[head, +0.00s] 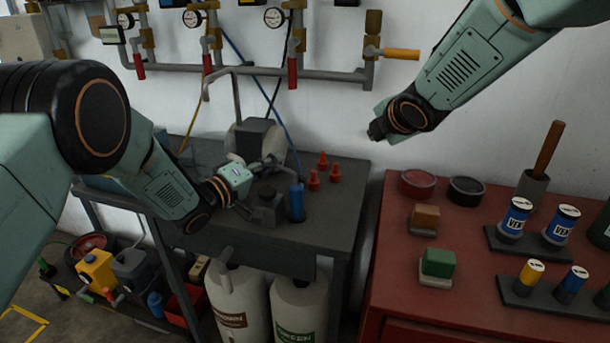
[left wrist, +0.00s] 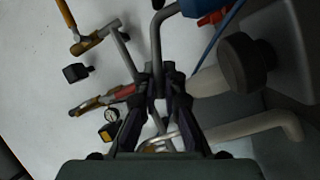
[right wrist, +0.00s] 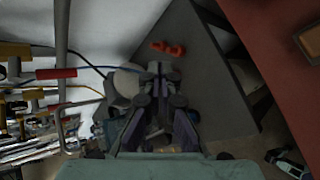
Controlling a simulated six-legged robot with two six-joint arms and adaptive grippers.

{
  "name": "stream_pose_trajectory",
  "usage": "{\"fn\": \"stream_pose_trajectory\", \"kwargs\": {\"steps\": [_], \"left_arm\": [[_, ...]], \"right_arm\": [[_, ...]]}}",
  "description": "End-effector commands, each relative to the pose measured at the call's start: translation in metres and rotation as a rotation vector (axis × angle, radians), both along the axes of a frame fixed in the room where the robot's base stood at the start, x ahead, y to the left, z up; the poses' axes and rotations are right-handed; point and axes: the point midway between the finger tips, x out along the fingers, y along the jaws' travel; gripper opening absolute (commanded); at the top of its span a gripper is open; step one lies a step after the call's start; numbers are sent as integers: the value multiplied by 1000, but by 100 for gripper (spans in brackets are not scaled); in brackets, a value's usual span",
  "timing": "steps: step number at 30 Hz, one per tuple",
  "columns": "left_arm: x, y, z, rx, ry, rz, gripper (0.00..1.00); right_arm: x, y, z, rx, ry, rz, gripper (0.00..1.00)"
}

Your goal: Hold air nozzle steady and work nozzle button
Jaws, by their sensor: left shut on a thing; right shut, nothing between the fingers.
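I cannot make out the nozzle button. My right gripper (head: 377,131) is above and right of the nozzle, apart from it. Its fingertips (right wrist: 160,72) are shut and empty.
Several red cones (head: 322,161) stand behind the nozzle on the bench (head: 345,180). A dark block with a knob (head: 267,203) stands left of it. Wall pipes with gauges (head: 273,17) hang behind. A red cabinet (head: 400,270) at the right carries cans and blocks.

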Motion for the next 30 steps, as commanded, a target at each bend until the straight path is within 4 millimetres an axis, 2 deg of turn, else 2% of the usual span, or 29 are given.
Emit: {"fn": "stream_pose_trajectory", "kwargs": {"steps": [7, 12, 18, 30], "left_arm": [[0, 0, 0, 0, 0, 0, 0], [0, 0, 0, 0, 0, 0, 0], [0, 0, 0, 0, 0, 0, 0], [0, 0, 0, 0, 0, 0, 0]], "right_arm": [[-24, 54, -6, 30, -100, 307, 0], [-33, 79, 3, 76, -157, 428, 0], [-34, 87, 11, 109, -185, 456, 0], [-33, 90, 6, 110, -183, 453, 0]]}}
